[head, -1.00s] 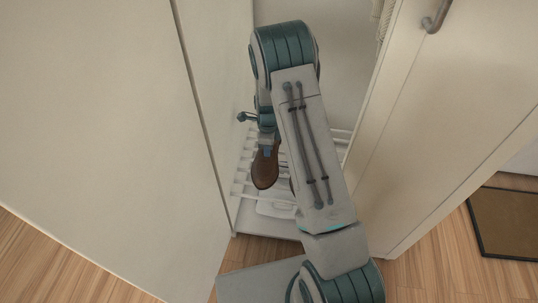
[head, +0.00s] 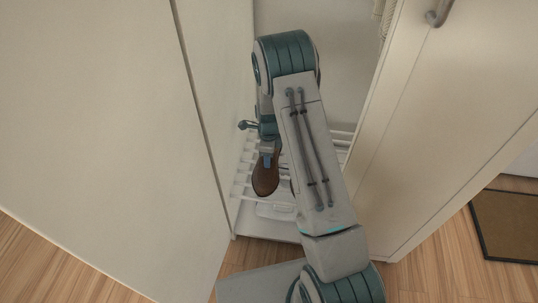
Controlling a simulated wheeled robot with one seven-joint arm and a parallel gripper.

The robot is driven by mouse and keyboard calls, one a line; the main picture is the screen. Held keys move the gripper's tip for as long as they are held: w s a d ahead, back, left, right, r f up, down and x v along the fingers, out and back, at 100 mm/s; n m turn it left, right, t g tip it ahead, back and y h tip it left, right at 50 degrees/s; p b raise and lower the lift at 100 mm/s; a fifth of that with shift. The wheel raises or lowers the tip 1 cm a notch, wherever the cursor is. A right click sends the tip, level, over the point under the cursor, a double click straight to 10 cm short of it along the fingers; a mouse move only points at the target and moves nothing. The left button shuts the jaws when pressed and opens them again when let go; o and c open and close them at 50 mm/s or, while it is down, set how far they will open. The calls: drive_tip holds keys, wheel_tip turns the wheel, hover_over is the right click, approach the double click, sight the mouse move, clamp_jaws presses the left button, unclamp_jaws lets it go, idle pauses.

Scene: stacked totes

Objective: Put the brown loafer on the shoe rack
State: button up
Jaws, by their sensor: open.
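The brown loafer (head: 264,181) is at the white slatted shoe rack (head: 241,181) inside the open cabinet, with its rounded end toward the bottom of the picture. My gripper (head: 268,158) is open at the loafer's upper end, pointing down. Its fingers overlap that end in this view, and I cannot tell whether they touch it. The arm hides the middle of the rack. I cannot tell whether the loafer rests fully on the slats.
A cabinet door (head: 120,130) stands close on the left and a panel with a handle (head: 438,14) on the right, leaving a narrow opening. A pale object (head: 274,211) lies low in the cabinet. A brown doormat (head: 510,226) is on the floor at right.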

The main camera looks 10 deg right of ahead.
drive_tip(key=s+r+n+p, duration=0.2)
drive_tip(key=r, duration=0.8)
drive_tip(key=s+r+n+p, duration=0.2)
drive_tip(key=s+r+n, duration=0.1)
drive_tip(key=r, duration=0.7)
drive_tip(key=s+r+n, duration=0.6)
drive_tip(key=s+n, duration=0.2)
drive_tip(key=s, duration=0.3)
drive_tip(key=s+r+n+t, duration=0.1)
drive_tip(key=s+r+n, duration=0.5)
drive_tip(key=s+n, duration=0.3)
drive_tip(key=shift+s+r+n, duration=0.3)
drive_tip(key=shift+s+r, duration=0.1)
drive_tip(key=shift+s, duration=1.35)
drive_tip(key=shift+a, duration=0.1)
